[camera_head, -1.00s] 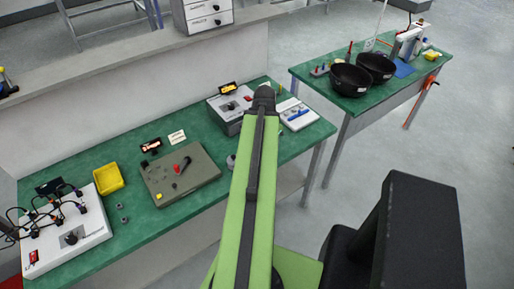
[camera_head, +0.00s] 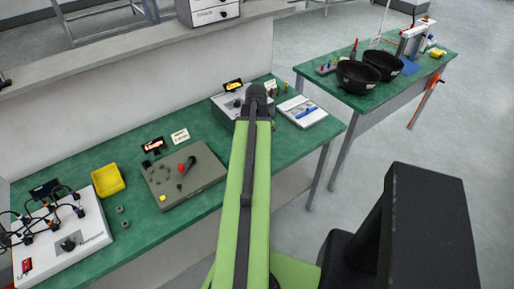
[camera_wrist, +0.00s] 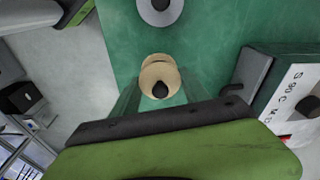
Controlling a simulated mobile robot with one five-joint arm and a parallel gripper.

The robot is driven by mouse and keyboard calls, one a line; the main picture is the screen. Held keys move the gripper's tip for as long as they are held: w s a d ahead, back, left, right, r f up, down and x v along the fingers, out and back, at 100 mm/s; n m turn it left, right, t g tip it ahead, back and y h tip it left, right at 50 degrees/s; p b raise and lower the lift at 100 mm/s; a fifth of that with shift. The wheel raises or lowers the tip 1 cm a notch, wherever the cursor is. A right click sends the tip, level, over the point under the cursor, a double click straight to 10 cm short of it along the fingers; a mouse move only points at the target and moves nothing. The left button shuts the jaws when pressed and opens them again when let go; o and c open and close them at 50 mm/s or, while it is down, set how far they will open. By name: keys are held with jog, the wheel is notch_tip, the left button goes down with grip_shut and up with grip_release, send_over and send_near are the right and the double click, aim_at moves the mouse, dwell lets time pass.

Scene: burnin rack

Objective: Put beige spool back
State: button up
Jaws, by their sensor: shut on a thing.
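I cannot tell whether the spool touches the table. A grey round spool (camera_wrist: 159,8) with a dark centre is at the top edge of the wrist view, apart from the beige one. In the head view my arm hides the gripper and both spools.
In the wrist view a white-faced box (camera_wrist: 291,102) stands close on the right. On the green bench (camera_head: 100,233) are a grey board (camera_head: 205,179), a yellow tray (camera_head: 107,180) and a wired white box (camera_head: 82,236). Two black bowls (camera_head: 357,77) stand on another table.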

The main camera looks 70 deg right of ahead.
notch_tip(320, 180, down, 4)
jog(key=b, duration=0.3)
jog(key=shift+w, duration=0.15)
jog(key=shift+w+a+r, duration=0.1)
jog(key=shift+w+r, duration=0.05)
jog(key=shift+r, duration=0.1)
jog(key=shift+f, duration=0.15)
jog(key=o, duration=1.5)
jog(key=r+p, duration=0.4)
jog(key=a+r+p, duration=0.1)
jog(key=r+p, duration=0.7)
jog(key=shift+w+a+r+p, duration=0.15)
jog(key=shift+w+r+p, duration=0.05)
jog(key=shift+w+p, duration=0.1)
jog(key=shift+f, duration=0.1)
